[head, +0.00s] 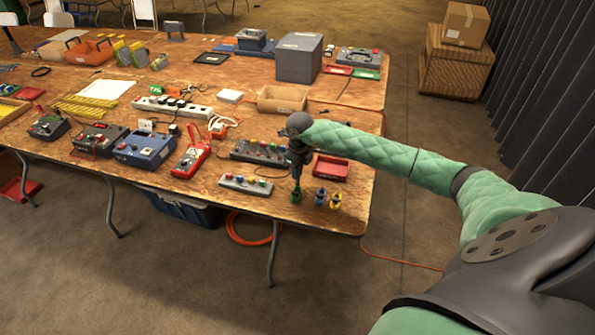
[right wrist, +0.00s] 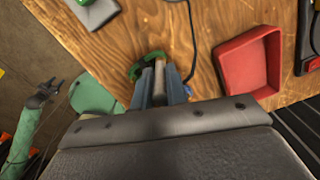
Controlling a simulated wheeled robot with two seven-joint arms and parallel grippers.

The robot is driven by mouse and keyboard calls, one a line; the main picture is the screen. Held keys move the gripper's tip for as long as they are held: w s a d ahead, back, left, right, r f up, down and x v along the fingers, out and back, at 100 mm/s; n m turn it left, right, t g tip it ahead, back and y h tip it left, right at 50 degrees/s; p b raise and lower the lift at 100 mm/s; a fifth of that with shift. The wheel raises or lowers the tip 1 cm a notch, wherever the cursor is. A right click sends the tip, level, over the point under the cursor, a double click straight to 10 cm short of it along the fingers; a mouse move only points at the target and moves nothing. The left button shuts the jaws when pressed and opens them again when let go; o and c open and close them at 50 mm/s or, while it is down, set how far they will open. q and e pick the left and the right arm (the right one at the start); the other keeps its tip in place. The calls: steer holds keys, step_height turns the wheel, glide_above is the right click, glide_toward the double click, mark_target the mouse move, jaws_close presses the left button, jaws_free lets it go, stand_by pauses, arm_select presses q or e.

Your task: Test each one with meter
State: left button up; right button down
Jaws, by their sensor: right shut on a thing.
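My right gripper (head: 297,180) is low at the table's front right edge, shut on a green piece (head: 296,196). In the right wrist view the fingers (right wrist: 160,82) close around it, and its green curved part (right wrist: 150,62) shows beyond them.
A grey strip with coloured knobs (head: 246,184) and a larger dark knob box (head: 260,151) lie left of my gripper. A red tray (head: 331,166) is just behind the pieces.

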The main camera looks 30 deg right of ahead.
steer(key=shift+f+b, duration=0.1)
steer(key=shift+b, duration=0.25)
stand_by(0.8)
steer(key=shift+f+b, duration=0.3)
stand_by(0.6)
steer(key=c, duration=1)
jaws_free()
steer(key=shift+r, duration=0.1)
steer(key=shift+r+p, duration=1.05)
steer(key=shift+r, duration=2.65)
